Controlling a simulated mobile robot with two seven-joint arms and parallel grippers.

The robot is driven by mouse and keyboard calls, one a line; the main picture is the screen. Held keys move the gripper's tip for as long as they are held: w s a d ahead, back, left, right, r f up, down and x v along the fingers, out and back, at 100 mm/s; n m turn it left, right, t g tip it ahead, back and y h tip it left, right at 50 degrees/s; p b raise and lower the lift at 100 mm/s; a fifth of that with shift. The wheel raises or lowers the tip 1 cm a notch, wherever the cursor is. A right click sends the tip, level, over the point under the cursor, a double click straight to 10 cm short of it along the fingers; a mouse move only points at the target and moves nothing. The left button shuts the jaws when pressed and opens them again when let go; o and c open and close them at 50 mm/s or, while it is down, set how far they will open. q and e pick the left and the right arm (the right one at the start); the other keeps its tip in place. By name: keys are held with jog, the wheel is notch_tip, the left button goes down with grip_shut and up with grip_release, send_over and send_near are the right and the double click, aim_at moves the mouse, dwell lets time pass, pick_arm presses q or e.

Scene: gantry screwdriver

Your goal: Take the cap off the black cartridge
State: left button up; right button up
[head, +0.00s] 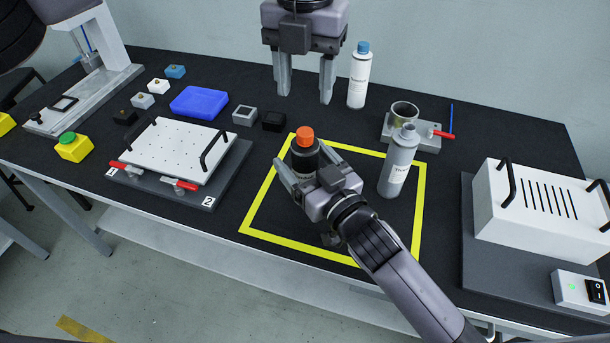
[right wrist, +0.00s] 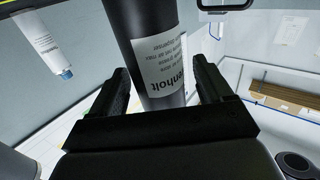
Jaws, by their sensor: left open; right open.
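The black cartridge (head: 303,161) stands upright inside the yellow-taped square, with its orange cap (head: 305,136) on top. In the right wrist view the cartridge (right wrist: 128,22) rises between my right fingers, its white label facing the camera. My right gripper (head: 301,156) is open, with one finger on each side of the cartridge body below the cap; I cannot tell whether they touch it. My left gripper (head: 305,98) is open and empty, pointing down behind and above the cartridge. The cartridge's lower part is hidden by my right gripper in the head view.
A grey bottle (head: 398,165) stands right of the cartridge, close to my right arm. A blue-capped white bottle (head: 358,80) stands right of my left gripper. A metal cup fixture (head: 412,130) is behind. A white perforated plate (head: 180,150) lies left, a white vented box (head: 540,215) right.

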aim_at(305, 132)
grip_shut()
pick_arm(q)
jog(key=m, duration=0.4)
jog(key=shift+m, duration=0.3)
jog(key=m, duration=1.5)
jog(key=shift+m, duration=0.4)
jog(key=m, duration=0.4)
jog(key=shift+m, duration=0.4)
jog(key=m, duration=0.4)
jog(key=shift+m, duration=0.4)
jog(key=m, duration=0.5)
jog(key=shift+m, duration=0.3)
jog(key=shift+f, duration=0.25)
notch_tip(305, 132, down, 8)
jog(key=shift+r, duration=0.25)
pick_arm(e)
jog(key=shift+f, duration=0.1)
